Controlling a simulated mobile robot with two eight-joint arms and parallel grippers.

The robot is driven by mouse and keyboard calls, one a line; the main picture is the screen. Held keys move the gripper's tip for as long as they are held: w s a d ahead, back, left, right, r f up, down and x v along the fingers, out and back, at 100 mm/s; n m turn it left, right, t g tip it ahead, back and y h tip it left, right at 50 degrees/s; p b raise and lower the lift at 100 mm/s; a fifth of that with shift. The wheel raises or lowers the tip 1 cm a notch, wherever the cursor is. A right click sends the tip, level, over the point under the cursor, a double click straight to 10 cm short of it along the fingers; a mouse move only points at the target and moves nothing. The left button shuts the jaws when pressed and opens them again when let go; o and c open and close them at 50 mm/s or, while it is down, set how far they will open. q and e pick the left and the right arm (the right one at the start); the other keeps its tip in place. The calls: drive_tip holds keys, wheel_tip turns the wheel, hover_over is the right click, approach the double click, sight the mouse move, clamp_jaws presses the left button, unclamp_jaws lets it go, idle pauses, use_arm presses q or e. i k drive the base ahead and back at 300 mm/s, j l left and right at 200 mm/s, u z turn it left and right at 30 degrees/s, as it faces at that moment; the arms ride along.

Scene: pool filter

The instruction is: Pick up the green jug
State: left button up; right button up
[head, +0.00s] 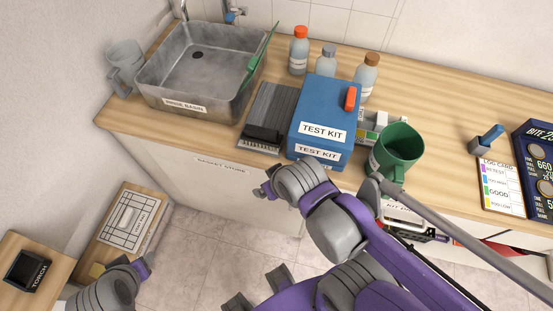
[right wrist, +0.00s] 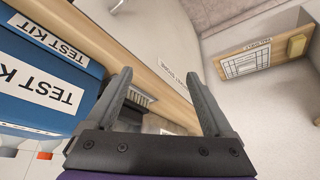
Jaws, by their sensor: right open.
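The green jug (head: 401,143) stands upright on the counter, right of the blue test kit box, in the head view. My right arm passes close to its lower edge in the picture. My right gripper (head: 266,190) is in front of the counter edge, left of the jug and apart from it. In the right wrist view its two fingers (right wrist: 165,105) are spread with nothing between them, and the jug does not show. My left gripper (head: 143,268) is low at the left, far from the jug; its fingers are not clear.
The blue test kit box (head: 318,115) stands left of the jug, with several bottles behind it. A metal basin (head: 205,65) and a grey jug (head: 124,62) are farther left.

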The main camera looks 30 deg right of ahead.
sight(399, 146)
drive_tip(key=z, duration=0.45)
drive_tip(key=k+l+z, duration=0.1)
drive_tip(key=z, duration=0.75)
drive_tip(key=k+l+z, duration=0.1)
drive_tip(key=z, duration=0.3)
drive_tip(key=l+z, duration=0.15)
drive_tip(key=z, duration=0.3)
drive_tip(key=u, duration=1.65)
drive_tip(key=z, duration=1.2)
